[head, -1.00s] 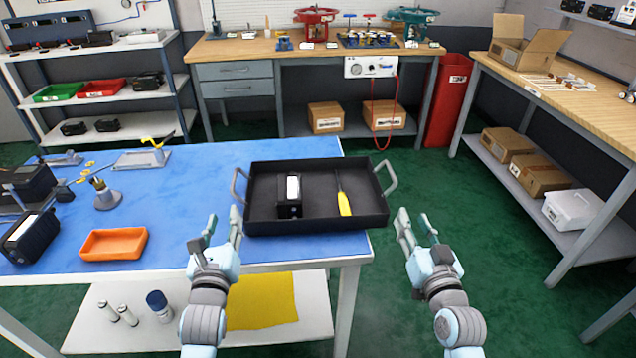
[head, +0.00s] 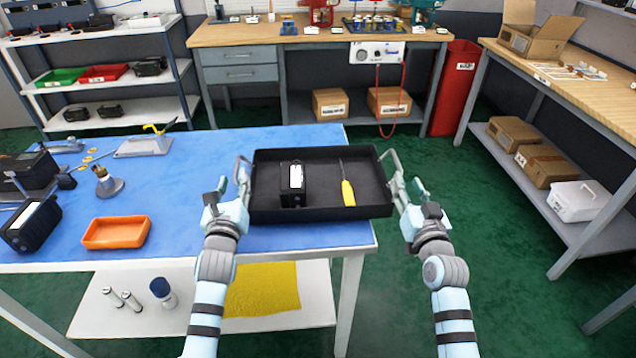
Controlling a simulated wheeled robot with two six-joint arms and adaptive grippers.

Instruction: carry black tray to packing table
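The black tray (head: 322,208) sits level at the right end of the blue-topped table (head: 190,190), its right side overhanging the edge. It holds a black device with a white label (head: 292,188) and a yellow-handled screwdriver (head: 348,192). My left gripper (head: 232,186) is at the tray's left handle, fingers apart. My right gripper (head: 407,186) is at the right handle, fingers also apart. Whether the fingers touch the handles is unclear. A wooden table with an open carton (head: 538,32), likely the packing table, stands at the right.
An orange bin (head: 116,232), black devices and small tools are on the blue table's left. A workbench (head: 300,36) stands at the back with a red bin (head: 455,88) beside it. Green floor (head: 480,215) is clear between the blue table and the right table.

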